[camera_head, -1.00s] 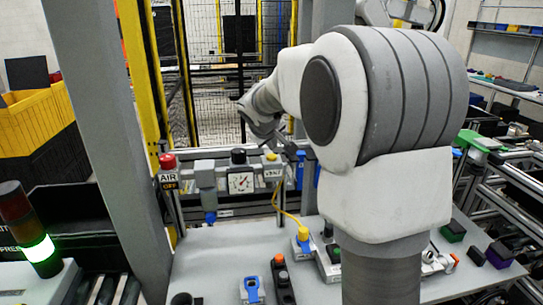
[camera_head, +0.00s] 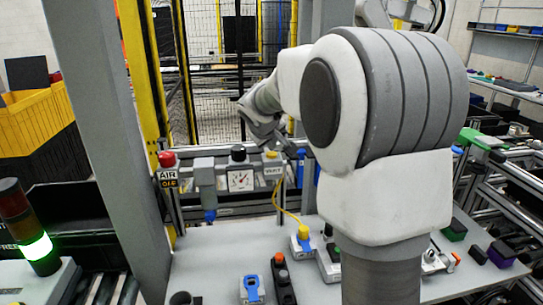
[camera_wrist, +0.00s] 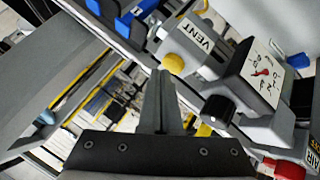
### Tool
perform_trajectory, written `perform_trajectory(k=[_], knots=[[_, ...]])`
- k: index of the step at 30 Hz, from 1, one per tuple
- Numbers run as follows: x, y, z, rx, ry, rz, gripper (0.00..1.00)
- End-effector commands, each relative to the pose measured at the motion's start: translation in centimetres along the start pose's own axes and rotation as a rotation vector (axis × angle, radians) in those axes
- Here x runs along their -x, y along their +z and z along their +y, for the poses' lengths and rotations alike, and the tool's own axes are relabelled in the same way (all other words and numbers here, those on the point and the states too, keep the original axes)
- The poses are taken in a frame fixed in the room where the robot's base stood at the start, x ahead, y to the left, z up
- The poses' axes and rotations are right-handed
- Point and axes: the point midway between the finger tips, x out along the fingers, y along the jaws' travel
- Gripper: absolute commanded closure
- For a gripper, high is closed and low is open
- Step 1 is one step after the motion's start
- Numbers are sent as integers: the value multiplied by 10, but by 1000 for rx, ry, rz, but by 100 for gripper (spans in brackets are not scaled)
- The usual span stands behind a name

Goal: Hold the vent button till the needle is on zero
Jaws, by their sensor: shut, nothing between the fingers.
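The yellow vent button (camera_wrist: 173,64) sits on the grey valve block with the VENT label (camera_wrist: 208,46). It also shows in the head view (camera_head: 271,154). My gripper (camera_wrist: 162,74) is shut and empty, its fingertips beside the yellow button in the wrist view. I cannot tell whether they touch it. The pressure gauge (camera_wrist: 262,73) has a white square face and a red needle; it also shows in the head view (camera_head: 240,181). The needle is too small to read exactly. In the head view my arm reaches behind the panel area and its fingers are hard to make out.
A yellow cable hangs from the valve to a yellow connector (camera_head: 303,231) on the grey bench (camera_head: 225,250). Blue parts (camera_wrist: 120,15) lie close by the valve.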

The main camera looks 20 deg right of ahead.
Motion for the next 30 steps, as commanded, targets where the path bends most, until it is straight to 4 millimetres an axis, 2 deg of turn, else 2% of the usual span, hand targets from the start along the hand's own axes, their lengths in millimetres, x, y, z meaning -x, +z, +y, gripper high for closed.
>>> perform_trajectory(k=[30], knots=[[-5,4,-4,0,0,0,100]])
